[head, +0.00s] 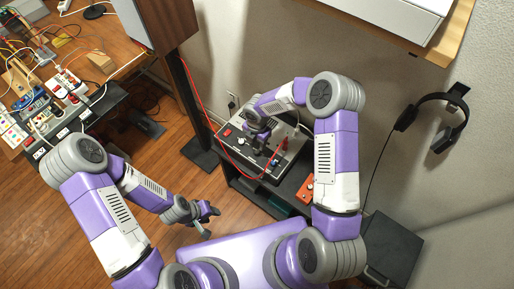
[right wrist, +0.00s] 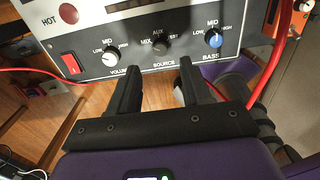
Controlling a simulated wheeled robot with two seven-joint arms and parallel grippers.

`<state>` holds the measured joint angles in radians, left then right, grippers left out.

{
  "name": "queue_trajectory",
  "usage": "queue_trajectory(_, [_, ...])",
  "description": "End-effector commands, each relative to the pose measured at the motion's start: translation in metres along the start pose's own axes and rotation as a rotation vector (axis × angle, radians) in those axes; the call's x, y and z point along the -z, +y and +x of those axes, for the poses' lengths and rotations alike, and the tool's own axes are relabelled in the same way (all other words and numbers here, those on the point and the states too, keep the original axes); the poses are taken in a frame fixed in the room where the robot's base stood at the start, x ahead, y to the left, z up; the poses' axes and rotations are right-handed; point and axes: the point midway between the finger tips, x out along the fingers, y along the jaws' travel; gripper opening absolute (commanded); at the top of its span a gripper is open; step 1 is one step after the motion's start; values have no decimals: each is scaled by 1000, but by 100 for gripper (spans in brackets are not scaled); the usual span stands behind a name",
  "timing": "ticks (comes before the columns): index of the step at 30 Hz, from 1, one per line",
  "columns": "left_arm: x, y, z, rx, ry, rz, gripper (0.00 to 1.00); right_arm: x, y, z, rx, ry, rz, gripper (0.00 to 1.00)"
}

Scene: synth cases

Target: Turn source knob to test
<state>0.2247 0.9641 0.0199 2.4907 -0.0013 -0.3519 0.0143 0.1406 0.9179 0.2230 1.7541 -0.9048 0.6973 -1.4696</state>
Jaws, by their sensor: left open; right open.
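The source knob (right wrist: 161,45) is dark and round, on a grey panel (right wrist: 88,65) in the right wrist view. Labels MIX, AUX and TEST surround it; I cannot tell where its pointer stands. My right gripper (right wrist: 160,72) is open, its two black fingers pointing at the panel, one to each side below the knob. They do not appear to touch it. In the head view my right gripper (head: 257,130) is over the grey control box (head: 236,147), partly hidden by its own arm. My left gripper (head: 207,217) is open and empty, low over the floor.
A white volume knob (right wrist: 110,58) and a blue bass knob (right wrist: 215,40) flank the source knob. A red switch (right wrist: 71,64) is at the panel's left. A red cable (right wrist: 284,45) runs close on the right. A cluttered bench (head: 95,30) stands at upper left.

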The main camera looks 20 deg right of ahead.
Motion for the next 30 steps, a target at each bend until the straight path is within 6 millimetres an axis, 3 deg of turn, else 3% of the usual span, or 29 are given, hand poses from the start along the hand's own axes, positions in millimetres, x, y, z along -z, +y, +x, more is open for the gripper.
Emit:
queue_trajectory(6, [0,-3,8,0,0,0,43,1,-1,38,3,3,0,48])
queue_trajectory(12, [0,-5,12,0,-1,0,43,1,-1,63,1,3,1,48])
queue_trajectory(23, [0,-5,13,0,0,0,43,1,-1,70,0,3,4,48])
queue_trajectory(24, [0,-5,13,0,0,0,43,1,-1,70,0,3,4,47])
queue_trajectory(30, [0,-5,13,0,0,0,43,1,-1,70,0,3,4,16])
